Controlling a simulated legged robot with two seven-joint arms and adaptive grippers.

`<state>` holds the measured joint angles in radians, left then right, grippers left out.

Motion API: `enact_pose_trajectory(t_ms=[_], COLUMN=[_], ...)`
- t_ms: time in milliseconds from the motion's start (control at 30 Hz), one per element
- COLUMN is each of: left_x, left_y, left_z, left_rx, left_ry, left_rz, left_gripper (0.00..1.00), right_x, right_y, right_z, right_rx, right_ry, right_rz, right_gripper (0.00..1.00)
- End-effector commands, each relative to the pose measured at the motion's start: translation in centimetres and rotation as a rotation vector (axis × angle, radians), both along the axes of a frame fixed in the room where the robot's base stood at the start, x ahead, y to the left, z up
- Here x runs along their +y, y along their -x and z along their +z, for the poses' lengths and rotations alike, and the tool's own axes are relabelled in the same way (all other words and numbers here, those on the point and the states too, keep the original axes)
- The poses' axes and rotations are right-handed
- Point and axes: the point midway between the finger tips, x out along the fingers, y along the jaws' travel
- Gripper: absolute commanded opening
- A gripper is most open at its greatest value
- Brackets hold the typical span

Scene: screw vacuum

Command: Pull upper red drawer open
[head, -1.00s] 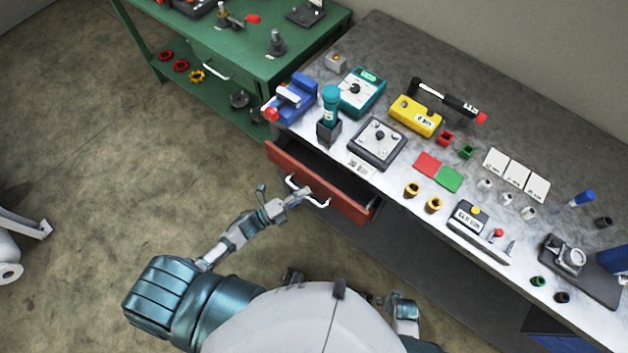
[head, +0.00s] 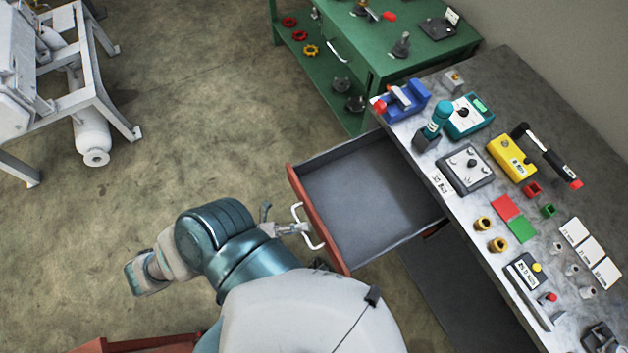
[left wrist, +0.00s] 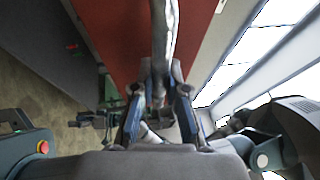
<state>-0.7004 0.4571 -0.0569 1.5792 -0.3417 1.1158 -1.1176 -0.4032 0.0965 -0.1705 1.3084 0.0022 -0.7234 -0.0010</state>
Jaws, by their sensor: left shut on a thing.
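The upper red drawer (head: 319,217) stands pulled well out of the workbench, and its grey inside (head: 370,190) is bare. Its white bar handle (head: 303,226) is on the red front. My left gripper (head: 298,229) is at this handle. In the left wrist view the handle (left wrist: 165,40) runs down between the two fingers of my left gripper (left wrist: 160,92), which are shut on it, with the red drawer front (left wrist: 110,40) behind. My right gripper does not show in the head view.
The workbench top (head: 455,215) holds a blue vise (head: 405,102), a yellow box (head: 510,155) and several small parts. A green table (head: 420,60) stands behind. A white frame with a cylinder (head: 92,135) is at the left. Floor left of the drawer is clear.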

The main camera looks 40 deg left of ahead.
Motion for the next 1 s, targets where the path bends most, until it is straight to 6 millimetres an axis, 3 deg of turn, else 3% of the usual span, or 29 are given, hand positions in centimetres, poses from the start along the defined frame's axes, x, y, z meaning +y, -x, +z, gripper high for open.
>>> enact_pose_trajectory(t_ms=[133,500,533,633,1000], left_x=[0.05,0.09,0.10,0.12,0.59], left_y=[1.14,1.31,1.30,1.27,1.43], left_z=[-0.50,-0.57,-0.58,-0.51,-0.35], left_rx=[0.013,0.014,0.014,0.013,0.006], left_ry=[-0.005,-0.007,-0.007,-0.006,-0.002], left_rz=[-0.006,-0.006,-0.006,-0.005,-0.003], left_gripper=[0.00,0.00,0.15,0.39,0.39], right_x=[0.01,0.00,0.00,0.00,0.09], right_y=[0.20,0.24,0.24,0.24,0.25], right_z=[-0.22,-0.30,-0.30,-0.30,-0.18], right_rx=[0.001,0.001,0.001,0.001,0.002], right_ry=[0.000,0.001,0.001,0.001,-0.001], right_rz=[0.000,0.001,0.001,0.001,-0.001], right_gripper=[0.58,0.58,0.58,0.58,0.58])
